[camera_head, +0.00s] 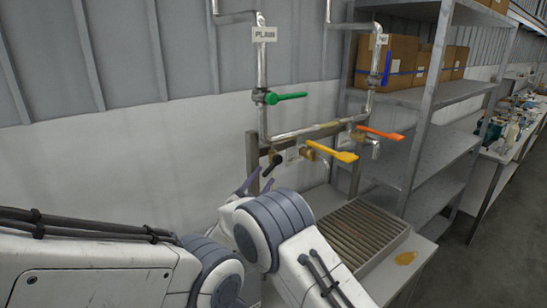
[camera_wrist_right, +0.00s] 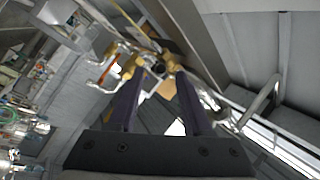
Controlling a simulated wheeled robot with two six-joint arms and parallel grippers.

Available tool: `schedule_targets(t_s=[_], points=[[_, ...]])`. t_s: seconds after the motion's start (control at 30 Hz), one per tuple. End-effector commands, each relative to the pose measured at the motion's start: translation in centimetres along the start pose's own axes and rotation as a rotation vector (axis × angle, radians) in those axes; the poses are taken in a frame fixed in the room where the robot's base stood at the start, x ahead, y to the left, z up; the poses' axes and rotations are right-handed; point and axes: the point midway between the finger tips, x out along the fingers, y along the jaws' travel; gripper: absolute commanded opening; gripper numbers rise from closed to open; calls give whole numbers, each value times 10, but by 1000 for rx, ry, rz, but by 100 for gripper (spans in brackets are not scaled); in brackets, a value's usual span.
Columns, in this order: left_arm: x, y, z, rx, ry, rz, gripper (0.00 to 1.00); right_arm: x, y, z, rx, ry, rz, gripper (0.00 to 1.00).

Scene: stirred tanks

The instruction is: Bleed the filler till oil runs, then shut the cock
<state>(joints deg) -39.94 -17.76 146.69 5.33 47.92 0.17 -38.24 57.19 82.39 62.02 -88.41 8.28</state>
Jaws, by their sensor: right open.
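Pipework on the wall carries a green lever (camera_head: 287,96), a blue lever (camera_head: 388,68), an orange lever (camera_head: 380,134) and a yellow lever (camera_head: 332,152). The green, orange and yellow levers point out to the right; the blue one stands upright. A small black handle (camera_head: 272,164) sits left of the yellow lever. My right gripper (camera_head: 257,180) is open just below and left of this handle. In the wrist view its two fingers (camera_wrist_right: 157,82) point toward brass fittings (camera_wrist_right: 128,68); I cannot tell whether they touch anything. I see no running oil. My left gripper is out of view.
A slatted drip tray (camera_head: 402,240) lies on the bench below the levers, with a yellow-brown spot (camera_head: 405,258) beside it. A grey shelf rack (camera_head: 425,125) with cardboard boxes (camera_head: 400,55) stands to the right. A "PLAIN" sign (camera_head: 264,34) hangs on the left pipe.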

Motion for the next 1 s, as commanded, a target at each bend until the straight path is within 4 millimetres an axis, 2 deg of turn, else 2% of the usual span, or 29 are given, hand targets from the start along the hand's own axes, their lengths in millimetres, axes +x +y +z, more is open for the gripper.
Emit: schedule_targets(t_s=[0.03, 0.1, 0.33, 0.5, 0.77, 0.83, 0.9, 0.93, 1.0], points=[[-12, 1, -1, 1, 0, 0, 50, 13, -2, -4, -2, 2, 2, 50], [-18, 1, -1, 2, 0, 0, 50, 27, -2, -4, -2, 3, 3, 50], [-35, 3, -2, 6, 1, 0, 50, 62, -2, -2, -1, 0, 1, 50], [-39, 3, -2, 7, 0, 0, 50, 72, 0, -1, -2, -2, 0, 50], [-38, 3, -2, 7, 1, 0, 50, 73, 0, 0, -2, -2, -1, 50], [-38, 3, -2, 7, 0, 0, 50, 73, 0, 0, -2, -2, -1, 30], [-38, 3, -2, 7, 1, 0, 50, 73, 0, 0, -2, -2, -1, 4], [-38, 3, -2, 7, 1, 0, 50, 73, 0, 0, -2, -2, -1, 0], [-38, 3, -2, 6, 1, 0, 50, 73, 0, 0, -1, -2, -1, 0]])
